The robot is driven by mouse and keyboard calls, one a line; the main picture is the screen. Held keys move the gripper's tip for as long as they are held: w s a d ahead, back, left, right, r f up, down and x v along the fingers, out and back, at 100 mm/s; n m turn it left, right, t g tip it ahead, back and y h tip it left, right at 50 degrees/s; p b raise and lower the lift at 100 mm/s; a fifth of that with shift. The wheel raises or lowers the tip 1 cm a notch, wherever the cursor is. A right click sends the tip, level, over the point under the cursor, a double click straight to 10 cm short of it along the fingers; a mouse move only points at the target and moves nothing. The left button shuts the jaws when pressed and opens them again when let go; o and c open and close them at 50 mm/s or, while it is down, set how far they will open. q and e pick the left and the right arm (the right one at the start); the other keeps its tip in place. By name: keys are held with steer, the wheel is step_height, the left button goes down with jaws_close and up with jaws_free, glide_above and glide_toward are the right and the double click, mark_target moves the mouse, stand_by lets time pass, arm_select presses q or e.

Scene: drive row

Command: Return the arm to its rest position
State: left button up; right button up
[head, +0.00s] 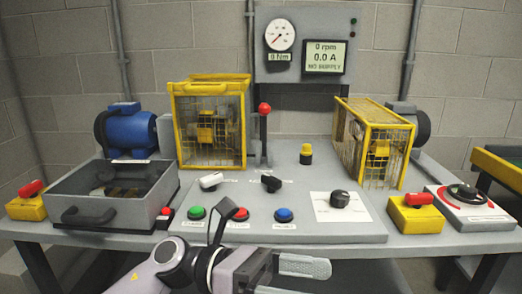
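My arm comes in from the lower left, in front of the table's front edge. My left gripper (300,279) is at the bottom of the head view and points right. Its two fingers look apart, with nothing seen between them; the lower finger is partly cut off by the picture's edge. It is below the control panel (305,190) and apart from the buttons as far as I can tell. A dark part of the arm stands up in front of the panel between the green button (197,212) and the red button (239,214). My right gripper is not in view.
A grey tray (90,212) stands at the left. Yellow cages (208,88) (375,112) flank a red-knobbed lever (264,110). A blue button (284,215), a black knob (340,198), a yellow switch box (416,215) and a dial box (468,208) line the front.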

arm_select(q)
steer(key=w+a+f+m+t+y, duration=0.4)
steer(key=a+f+m+t, duration=0.3)
steer(key=m+t, duration=0.75)
steer(key=w+a+f+m+t+y, duration=0.4)
steer(key=a+f+m+t, duration=0.4)
steer(key=m, duration=1.2)
steer(key=s+a+f+n+g+y, duration=0.3)
steer(key=s+a+f+n+y, duration=0.15)
steer(key=s+f+n, duration=0.4)
steer(key=s+a+f+n+g+y, duration=0.4)
steer(key=s+a+f+n, duration=0.15)
steer(key=f, duration=0.55)
step_height(320, 180, up, 12)
steer(key=s+p, duration=0.1)
steer(key=p, duration=1.3)
steer(key=shift+a+f+m, duration=0.25)
steer(key=shift+a+m, duration=0.1)
steer(key=shift+m, duration=0.1)
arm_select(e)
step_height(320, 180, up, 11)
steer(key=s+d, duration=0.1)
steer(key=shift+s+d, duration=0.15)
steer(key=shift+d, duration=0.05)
arm_select(q)
steer(key=shift+t, duration=0.25)
